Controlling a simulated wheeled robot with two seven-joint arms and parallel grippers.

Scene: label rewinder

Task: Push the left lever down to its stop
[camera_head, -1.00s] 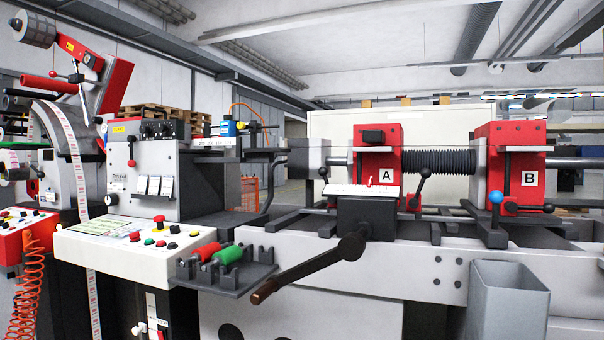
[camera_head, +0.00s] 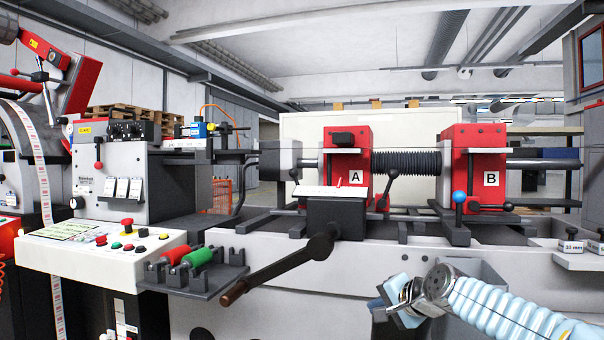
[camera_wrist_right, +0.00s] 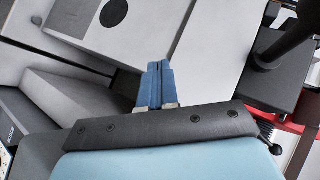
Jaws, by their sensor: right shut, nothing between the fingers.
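Several levers show in the head view. A black-knobbed lever (camera_head: 294,175) stands upright left of red block A (camera_head: 350,165). Another black-knobbed lever (camera_head: 388,188) leans at A's right side. A blue-knobbed lever (camera_head: 459,215) stands in front of red block B (camera_head: 473,170). A long dark crank arm with a brown grip (camera_head: 270,272) slants down to the left below A. I cannot tell which is the left lever. My right gripper (camera_head: 384,308) is low at the lower right, apart from the levers. Its blue fingers (camera_wrist_right: 154,84) are shut and empty. My left gripper is out of view.
A grey bin (camera_head: 487,270) is partly hidden behind my right arm. A tray with red and green rollers (camera_head: 197,280) and a button panel (camera_head: 100,245) stand at the left. A small shelf with weight-like pieces (camera_head: 580,258) juts out at the right.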

